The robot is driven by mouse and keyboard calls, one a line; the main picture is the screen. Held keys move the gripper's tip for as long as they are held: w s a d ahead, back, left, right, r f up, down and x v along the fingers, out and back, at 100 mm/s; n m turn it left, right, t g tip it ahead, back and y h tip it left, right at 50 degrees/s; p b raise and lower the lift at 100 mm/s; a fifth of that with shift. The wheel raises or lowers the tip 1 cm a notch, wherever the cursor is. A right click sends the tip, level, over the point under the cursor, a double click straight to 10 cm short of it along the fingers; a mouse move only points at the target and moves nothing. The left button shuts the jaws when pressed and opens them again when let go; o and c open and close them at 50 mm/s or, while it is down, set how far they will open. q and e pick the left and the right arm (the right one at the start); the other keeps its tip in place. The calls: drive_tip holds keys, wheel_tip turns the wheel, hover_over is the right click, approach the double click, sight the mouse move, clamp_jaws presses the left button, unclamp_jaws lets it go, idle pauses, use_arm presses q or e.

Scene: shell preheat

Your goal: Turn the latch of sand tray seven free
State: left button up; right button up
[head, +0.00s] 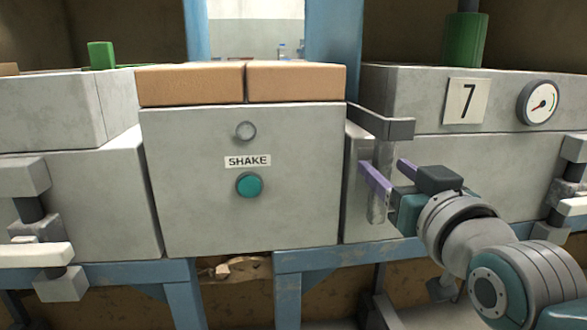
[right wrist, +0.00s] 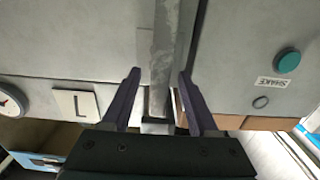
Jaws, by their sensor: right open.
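Sand tray seven (head: 425,90) is the grey box at the right of the head view, with a "7" plate (head: 466,101) on its front. Its latch looks to be the upright grey bar (head: 383,152) under a dark bracket (head: 392,127) at the tray's left end. My right gripper (head: 383,167) is open, one purple finger on each side of the bar. The right wrist view, turned upside down, also shows the bar (right wrist: 165,60) between the open fingers, with a gap on each side. My left gripper is out of view.
A grey box with a "SHAKE" label (head: 247,161), a teal button (head: 249,185) and tan blocks (head: 190,84) on top stands just left of the bar. A gauge (head: 538,103) is right of the plate. White handles (head: 38,254) stick out at far left and far right.

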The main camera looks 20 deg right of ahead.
clamp_jaws()
idle(0.3)
idle(1.0)
